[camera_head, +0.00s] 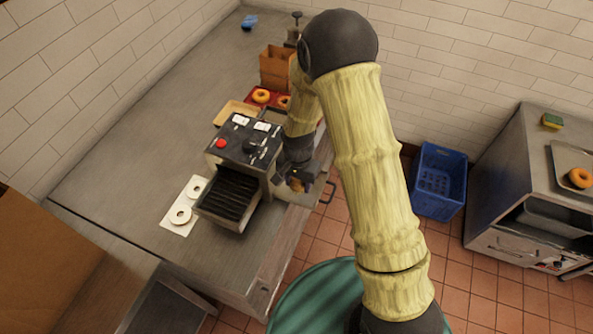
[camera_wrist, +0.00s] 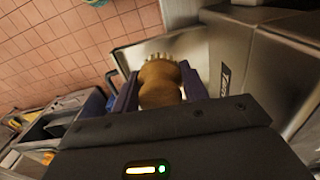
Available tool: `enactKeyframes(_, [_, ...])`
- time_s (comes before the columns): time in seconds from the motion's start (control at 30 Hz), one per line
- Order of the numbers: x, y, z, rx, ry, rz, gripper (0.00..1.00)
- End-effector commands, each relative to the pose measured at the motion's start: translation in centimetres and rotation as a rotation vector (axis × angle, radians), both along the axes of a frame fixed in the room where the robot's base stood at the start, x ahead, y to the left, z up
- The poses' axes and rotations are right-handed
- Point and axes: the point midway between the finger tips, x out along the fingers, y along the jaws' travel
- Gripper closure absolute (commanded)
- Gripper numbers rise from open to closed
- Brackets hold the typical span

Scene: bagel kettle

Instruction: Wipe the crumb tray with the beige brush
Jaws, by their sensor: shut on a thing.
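My gripper (camera_wrist: 160,82) is shut on the beige brush (camera_wrist: 160,93), with one dark finger on each side of its rounded tan body. Its pale bristles (camera_wrist: 157,57) point away from the gripper, over a flat grey metal sheet (camera_wrist: 140,54) that looks like the crumb tray. I cannot tell whether the bristles touch it. In the head view my gripper (camera_head: 298,181) is at the right side of the toaster (camera_head: 240,143), with the brush small and partly hidden. A pale flat surface with a dark handle (camera_head: 328,192) shows beside it at the counter's right edge.
A dark ribbed rack (camera_head: 228,197) juts from the toaster's front. White paper (camera_head: 175,226) with pale rings lies left of it. Behind stand a red tray (camera_head: 275,90) with bagels and a brown box (camera_head: 276,66). A blue crate (camera_head: 438,180) is on the floor.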

Motion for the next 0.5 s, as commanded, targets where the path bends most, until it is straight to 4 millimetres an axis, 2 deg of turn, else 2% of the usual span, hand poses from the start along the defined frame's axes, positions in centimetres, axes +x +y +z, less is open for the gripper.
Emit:
enactKeyframes(0.03, [0.1,-0.1,0.9,0.000,-0.001,-0.003,0.81])
enactKeyframes(0.3, [0.1,-0.1,3.2,0.000,-0.002,-0.002,0.81])
enactKeyframes(0.5, [0.0,0.1,4.0,0.000,-0.001,0.003,0.81])
